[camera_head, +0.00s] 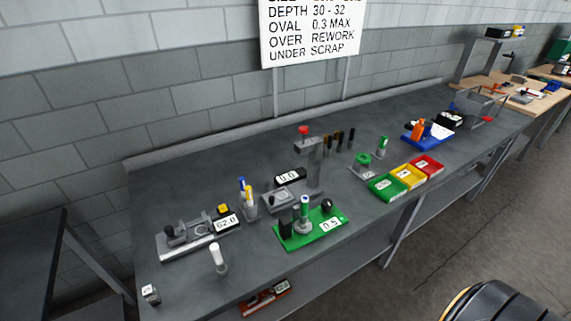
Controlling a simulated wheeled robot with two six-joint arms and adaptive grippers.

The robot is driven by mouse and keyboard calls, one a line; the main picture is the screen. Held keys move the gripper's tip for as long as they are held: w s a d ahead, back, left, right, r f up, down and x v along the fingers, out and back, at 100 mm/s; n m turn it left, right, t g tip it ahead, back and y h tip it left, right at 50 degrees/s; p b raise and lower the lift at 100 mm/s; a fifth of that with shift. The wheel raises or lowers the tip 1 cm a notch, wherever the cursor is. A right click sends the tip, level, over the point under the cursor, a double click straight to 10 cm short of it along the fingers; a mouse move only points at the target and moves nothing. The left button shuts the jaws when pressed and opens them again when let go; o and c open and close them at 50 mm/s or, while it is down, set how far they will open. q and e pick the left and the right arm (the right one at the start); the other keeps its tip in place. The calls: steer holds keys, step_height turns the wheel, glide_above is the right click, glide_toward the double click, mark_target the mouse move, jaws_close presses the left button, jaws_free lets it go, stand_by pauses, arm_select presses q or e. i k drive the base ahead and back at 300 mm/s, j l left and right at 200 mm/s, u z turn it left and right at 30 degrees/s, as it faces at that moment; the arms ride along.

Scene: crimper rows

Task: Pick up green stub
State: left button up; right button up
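Several things here carry green, and I cannot tell for certain which one is the green stub. A small upright cylinder with a green top (383,142) stands on the grey bench right of centre. A short green-capped piece (363,159) sits on a small grey base just left of it. A third upright piece with a blue-green top (305,205) stands at the green tray (322,236) nearer the front. Neither of my grippers is in view.
The grey bench (175,275) also holds a grey stand press (316,165), a clamp fixture (185,235), a white-topped post (217,256), and green, yellow (407,172) and red bins. A blue tray (430,138) lies farther right. The bench's front-left area is mostly clear.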

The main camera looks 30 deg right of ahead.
mark_target(302, 224)
steer(key=l+z, duration=0.2)
steer(key=z, duration=0.7)
